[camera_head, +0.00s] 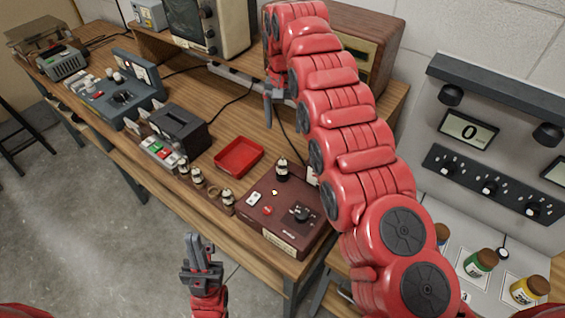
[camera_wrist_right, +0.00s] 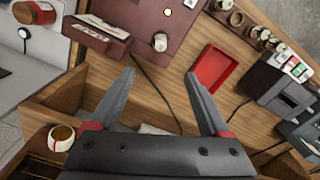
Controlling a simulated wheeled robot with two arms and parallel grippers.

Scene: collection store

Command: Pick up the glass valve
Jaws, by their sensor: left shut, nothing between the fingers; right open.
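A small dark, pale-banded piece that looks like a glass valve (camera_head: 282,170) stands upright at the back edge of the maroon tester box (camera_head: 262,228). It also shows in the right wrist view (camera_wrist_right: 160,41). Similar small pieces (camera_head: 197,177) stand in a row left of the box; which one is the task's valve I cannot tell. My right gripper (camera_head: 268,110) is open and empty, above the bench behind the red tray. In its wrist view the open fingers (camera_wrist_right: 160,92) point towards the tester and tray. My left gripper (camera_head: 199,255) is shut and empty, in front of the bench.
A red tray (camera_head: 238,157) lies behind the tester. A dark instrument (camera_head: 178,127) and a blue-grey unit (camera_head: 118,97) stand further left. Jars (camera_head: 480,263) stand on the right.

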